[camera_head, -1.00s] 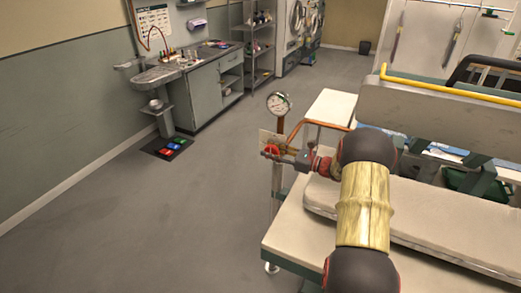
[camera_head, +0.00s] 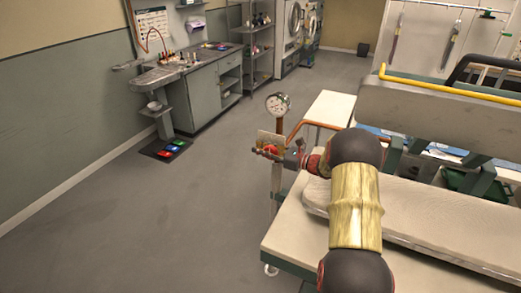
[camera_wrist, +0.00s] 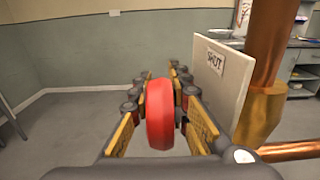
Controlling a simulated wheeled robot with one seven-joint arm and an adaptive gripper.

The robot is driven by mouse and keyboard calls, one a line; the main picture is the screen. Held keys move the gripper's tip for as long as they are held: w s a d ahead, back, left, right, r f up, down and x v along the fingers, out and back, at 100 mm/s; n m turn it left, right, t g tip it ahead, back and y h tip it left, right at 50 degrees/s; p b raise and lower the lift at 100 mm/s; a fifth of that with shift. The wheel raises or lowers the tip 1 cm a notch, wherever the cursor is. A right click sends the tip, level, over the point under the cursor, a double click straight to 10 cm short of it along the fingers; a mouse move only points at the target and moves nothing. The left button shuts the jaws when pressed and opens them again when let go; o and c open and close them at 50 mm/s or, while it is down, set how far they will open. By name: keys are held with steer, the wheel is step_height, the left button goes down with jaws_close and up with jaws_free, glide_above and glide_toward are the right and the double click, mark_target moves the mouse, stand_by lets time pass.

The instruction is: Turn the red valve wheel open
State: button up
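The red valve wheel (camera_wrist: 160,115) shows edge-on in the wrist view. My gripper (camera_wrist: 161,92) has its fingers on either side of it. The finger pads lie close along both faces; I cannot tell whether they press on the wheel. In the head view the wheel (camera_head: 269,149) shows as a small red shape in front of a pale plate, and my gripper (camera_head: 277,153) reaches it from the right. The wheel's far side is hidden.
A round gauge (camera_head: 277,104) stands above the valve on a copper pipe (camera_wrist: 265,75). A pale table (camera_head: 300,225) lies under my arm, with a padded board (camera_head: 430,225) on it. The floor (camera_head: 150,230) to the left is clear.

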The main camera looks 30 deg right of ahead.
jaws_close()
steer(key=shift+g+p, duration=0.3)
steer(key=shift+p, duration=0.35)
steer(key=f+g+h+p, duration=0.1)
steer(key=g+h+p, duration=0.1)
steer(key=p, duration=0.7)
steer(key=s+f+g+h+p, duration=0.1)
steer(key=g+p, duration=0.4)
steer(key=p, duration=0.5)
steer(key=d+f+g+h+p, duration=0.1)
steer(key=f+g+h+p, duration=0.1)
steer(key=p, duration=0.7)
steer(key=shift+s+f+g+h+p, duration=0.1)
steer(key=shift+s+g+h+p, duration=0.3)
steer(key=shift+g+h, duration=0.5)
steer(key=shift+f, duration=0.2)
steer(key=shift+o, duration=1.2)
jaws_free()
steer(key=shift+o, duration=1.3)
steer(key=shift+o, duration=0.3)
